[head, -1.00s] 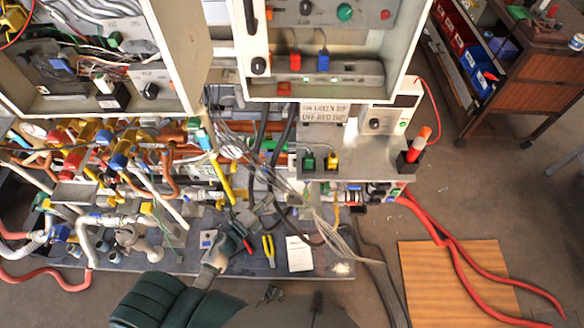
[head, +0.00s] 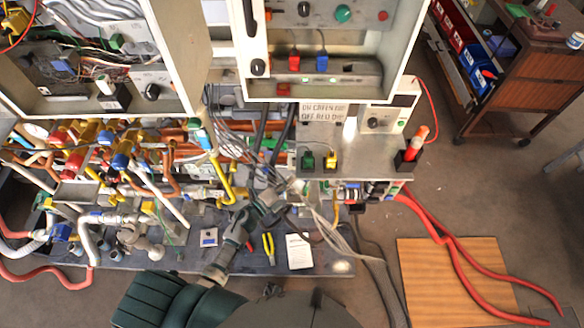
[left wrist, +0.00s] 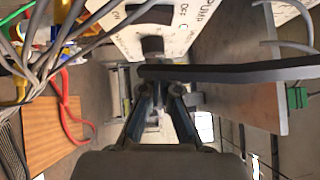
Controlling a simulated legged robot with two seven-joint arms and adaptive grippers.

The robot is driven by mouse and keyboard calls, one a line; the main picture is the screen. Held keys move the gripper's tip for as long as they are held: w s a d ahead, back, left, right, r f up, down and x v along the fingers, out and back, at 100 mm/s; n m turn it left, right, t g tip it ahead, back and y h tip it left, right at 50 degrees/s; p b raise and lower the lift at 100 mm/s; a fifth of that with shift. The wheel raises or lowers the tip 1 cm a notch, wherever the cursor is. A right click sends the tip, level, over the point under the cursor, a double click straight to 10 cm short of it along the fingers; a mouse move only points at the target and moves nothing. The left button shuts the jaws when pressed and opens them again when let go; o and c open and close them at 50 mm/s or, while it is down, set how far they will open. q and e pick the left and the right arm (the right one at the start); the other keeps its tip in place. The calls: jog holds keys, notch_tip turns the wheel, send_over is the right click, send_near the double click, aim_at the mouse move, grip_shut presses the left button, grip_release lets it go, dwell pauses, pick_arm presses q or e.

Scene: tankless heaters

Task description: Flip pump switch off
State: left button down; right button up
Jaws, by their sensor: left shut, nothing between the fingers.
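In the left wrist view a white panel (left wrist: 118,42) carries the words ON, OFF and PUMP, with a black switch (left wrist: 153,46) on it. Which way the switch is set cannot be told. My left gripper (left wrist: 161,80) is shut and empty, its tips below the switch in that picture; contact cannot be told. A dark cable (left wrist: 235,72) crosses in front of the tips. My right gripper is not seen.
Loose grey cables (head: 335,235) hang close to the gripper's right. A grey shelf (head: 370,160) holds green and yellow plugs and a red-tipped item. Pliers (head: 268,248) and a paper (head: 299,251) lie on the bench. Pipes crowd the left.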

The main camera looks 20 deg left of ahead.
pick_arm(q)
jog(key=w, duration=0.4)
jog(key=shift+w+a+r, duration=0.25)
jog(key=shift+w+a, duration=0.1)
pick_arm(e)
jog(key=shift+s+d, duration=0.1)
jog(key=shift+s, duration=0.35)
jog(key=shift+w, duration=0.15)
pick_arm(q)
jog(key=shift+w+r+p, duration=0.15)
jog(key=shift+r+p, duration=0.1)
jog(key=shift+p, duration=0.7)
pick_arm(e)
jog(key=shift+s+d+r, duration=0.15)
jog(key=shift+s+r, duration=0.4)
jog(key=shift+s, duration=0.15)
pick_arm(q)
jog(key=shift+n, duration=0.3)
